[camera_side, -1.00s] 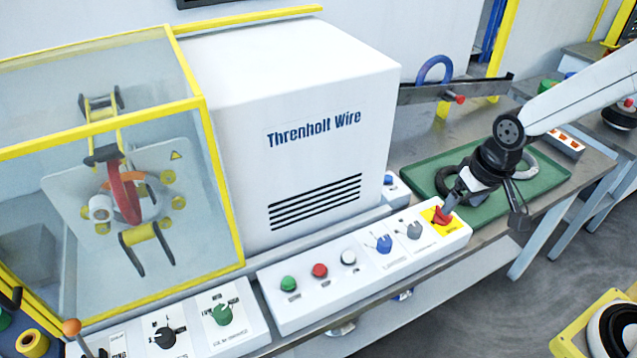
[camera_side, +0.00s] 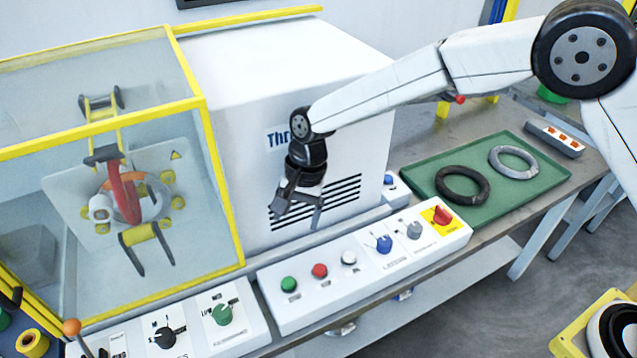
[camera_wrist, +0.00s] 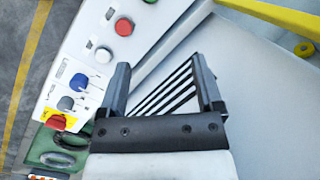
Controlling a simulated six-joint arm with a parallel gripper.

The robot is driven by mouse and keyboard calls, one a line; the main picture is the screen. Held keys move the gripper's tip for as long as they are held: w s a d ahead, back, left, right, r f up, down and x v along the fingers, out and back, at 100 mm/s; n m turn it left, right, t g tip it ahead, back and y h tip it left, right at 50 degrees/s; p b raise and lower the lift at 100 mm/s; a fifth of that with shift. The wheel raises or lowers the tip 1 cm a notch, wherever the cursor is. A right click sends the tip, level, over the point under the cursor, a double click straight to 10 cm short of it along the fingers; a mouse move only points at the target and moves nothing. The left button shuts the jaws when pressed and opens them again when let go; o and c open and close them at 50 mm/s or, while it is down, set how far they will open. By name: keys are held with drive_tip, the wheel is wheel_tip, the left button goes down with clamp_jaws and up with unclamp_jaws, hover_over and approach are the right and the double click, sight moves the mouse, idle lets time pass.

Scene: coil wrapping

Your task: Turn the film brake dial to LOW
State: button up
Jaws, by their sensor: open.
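The green dial (camera_side: 222,314) sits on the white control box at the lower middle-left in the side view. Small marks above it look like LOW and MED; its name label is too small to read surely, and I cannot tell its pointer setting. My gripper (camera_side: 299,211) is open and empty, in front of the slotted face of the white cabinet. It is above the control boxes and up and right of the green dial, apart from it. In the wrist view my gripper (camera_wrist: 160,68) shows two spread fingers with nothing between them; the green dial is not visible there.
A black dial (camera_side: 165,336) sits left of the green one. The longer panel (camera_side: 300,312) carries green, red and white buttons, blue and grey knobs, and a red switch (camera_side: 443,215) on yellow. The yellow-framed guard (camera_side: 222,190) stands left. A green tray (camera_side: 500,195) holds two rings.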

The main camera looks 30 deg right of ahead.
sight(222, 311)
drive_tip(key=s+a+f+m+g, duration=0.1)
drive_tip(key=a+f, duration=0.1)
drive_tip(key=a, duration=0.6)
drive_tip(key=s+a+f+m+g+y, duration=0.1)
drive_tip(key=s+a, duration=0.1)
drive_tip(key=a, duration=0.7)
drive_tip(key=shift+s+f+m, duration=0.25)
drive_tip(key=shift+f+m, duration=0.1)
drive_tip(key=shift+m, duration=0.05)
drive_tip(key=shift+f, duration=0.15)
drive_tip(key=f, duration=0.8)
drive_tip(key=shift+s+a+f, duration=0.15)
drive_tip(key=shift+s+a, duration=0.05)
drive_tip(key=shift+s+a+f, duration=0.15)
drive_tip(key=shift+a+f, duration=0.05)
drive_tip(key=shift+f, duration=0.4)
clamp_jaws()
